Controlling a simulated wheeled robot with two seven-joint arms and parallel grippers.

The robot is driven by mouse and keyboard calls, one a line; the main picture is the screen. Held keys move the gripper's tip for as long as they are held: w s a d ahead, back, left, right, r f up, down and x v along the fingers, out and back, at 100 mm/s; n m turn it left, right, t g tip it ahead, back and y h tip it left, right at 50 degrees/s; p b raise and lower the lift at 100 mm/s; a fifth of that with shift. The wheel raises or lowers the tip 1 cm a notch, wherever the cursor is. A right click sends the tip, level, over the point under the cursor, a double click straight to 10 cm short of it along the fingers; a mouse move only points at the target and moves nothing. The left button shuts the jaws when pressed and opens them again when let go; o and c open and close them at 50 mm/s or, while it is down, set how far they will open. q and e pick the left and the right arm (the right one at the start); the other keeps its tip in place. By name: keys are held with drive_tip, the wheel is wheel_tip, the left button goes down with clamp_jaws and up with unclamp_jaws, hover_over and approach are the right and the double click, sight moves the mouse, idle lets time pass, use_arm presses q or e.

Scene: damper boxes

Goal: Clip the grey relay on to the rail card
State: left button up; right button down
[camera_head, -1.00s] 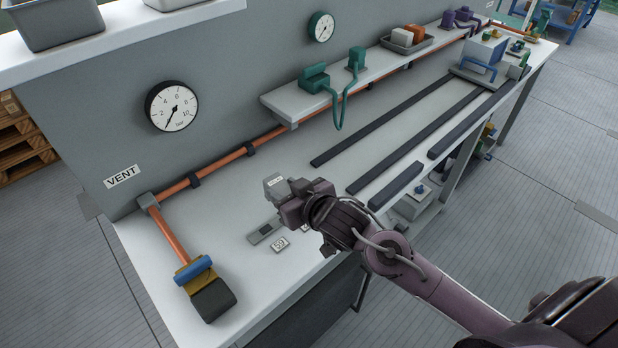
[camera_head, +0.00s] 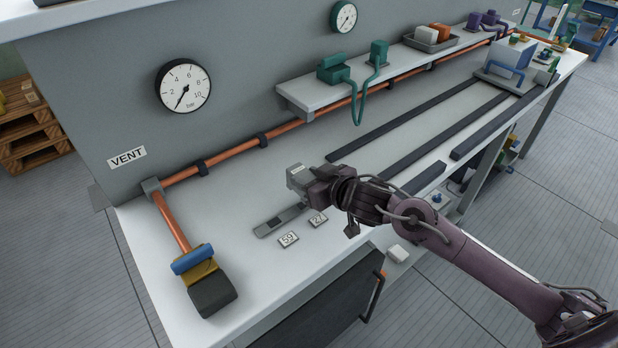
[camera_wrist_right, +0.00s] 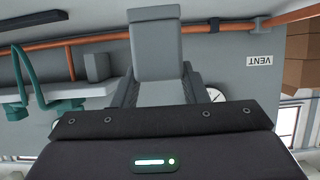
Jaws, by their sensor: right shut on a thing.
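The grey relay (camera_head: 296,174) is a small light-grey block at the tip of my right gripper (camera_head: 307,182). The gripper is shut on it and holds it above the bench. In the right wrist view the relay (camera_wrist_right: 155,45) stands out beyond the grey fingers (camera_wrist_right: 155,90). The rail card (camera_head: 270,227) is a flat grey strip with a dark patch, lying on the bench below and to the left of the gripper. Its far end is close to the gripper in the picture; I see no contact between relay and card. My left gripper is not in view.
Two number tags, 59 (camera_head: 288,239) and 27 (camera_head: 318,219), lie in front of the card. An orange pipe (camera_head: 232,151) runs along the back wall below a shelf (camera_head: 312,98) with green parts. Dark rails (camera_head: 400,125) lie to the right.

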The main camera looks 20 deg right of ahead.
drive_tip(key=shift+f+b, duration=1.65)
drive_tip(key=shift+r, duration=0.2)
drive_tip(key=shift+p, duration=0.3)
drive_tip(key=shift+s+p, duration=0.15)
drive_tip(key=shift+p, duration=0.15)
drive_tip(key=shift+f+b, duration=0.8)
drive_tip(key=shift+f, duration=0.45)
drive_tip(key=c, duration=0.8)
unclamp_jaws()
drive_tip(key=shift+o, duration=0.2)
drive_tip(key=shift+s, duration=0.1)
